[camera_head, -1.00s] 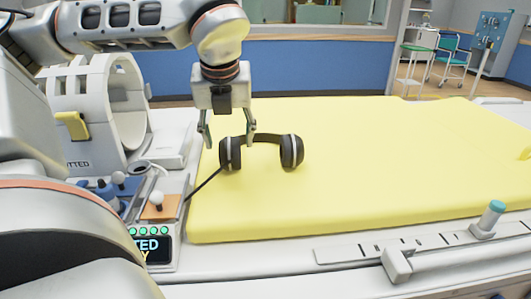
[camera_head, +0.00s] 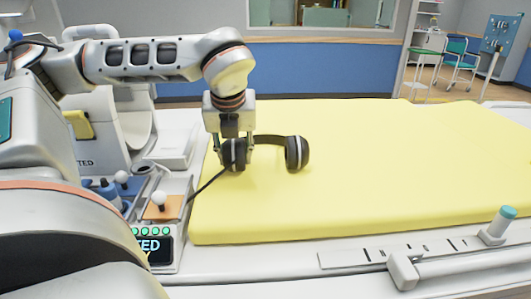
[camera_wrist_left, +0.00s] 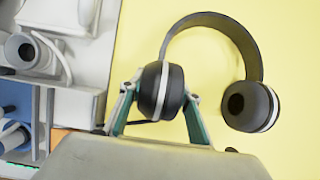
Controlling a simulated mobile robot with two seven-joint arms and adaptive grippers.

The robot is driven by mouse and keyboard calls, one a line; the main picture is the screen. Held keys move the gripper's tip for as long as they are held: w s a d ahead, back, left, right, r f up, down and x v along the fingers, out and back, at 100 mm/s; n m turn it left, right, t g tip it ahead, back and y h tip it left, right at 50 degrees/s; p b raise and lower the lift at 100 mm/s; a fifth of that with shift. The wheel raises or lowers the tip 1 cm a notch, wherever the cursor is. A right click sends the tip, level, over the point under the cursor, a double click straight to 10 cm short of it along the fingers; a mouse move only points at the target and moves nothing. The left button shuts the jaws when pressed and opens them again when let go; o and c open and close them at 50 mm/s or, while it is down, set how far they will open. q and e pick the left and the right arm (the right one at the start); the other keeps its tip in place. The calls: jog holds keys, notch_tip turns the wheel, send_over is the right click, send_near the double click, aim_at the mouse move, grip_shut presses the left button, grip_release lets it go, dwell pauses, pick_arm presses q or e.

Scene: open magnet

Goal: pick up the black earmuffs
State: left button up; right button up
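The black earmuffs (camera_head: 297,153) lie on the yellow bed pad, with two round cups, light rings and a curved headband. A thin black cable runs from the left cup toward the left. My left gripper (camera_head: 233,152) points down at the left cup, one finger on each side. In the left wrist view the fingers (camera_wrist_left: 163,92) are closed against the sides of that cup (camera_wrist_left: 160,90), and the other cup (camera_wrist_left: 249,107) lies free at the right. The earmuffs still rest on the pad. My right gripper is not in view.
The yellow pad (camera_head: 400,190) is clear right of the earmuffs. A control panel (camera_head: 160,207) with knobs and a display stands at the left front, and a white ring-shaped device (camera_head: 130,128) behind it. A rail with a teal-capped post (camera_head: 500,222) runs along the front.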

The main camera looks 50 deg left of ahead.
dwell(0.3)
pick_arm(q)
notch_tip(320, 180, up, 20)
jog(key=p, duration=0.2)
dwell(0.3)
dwell(0.6)
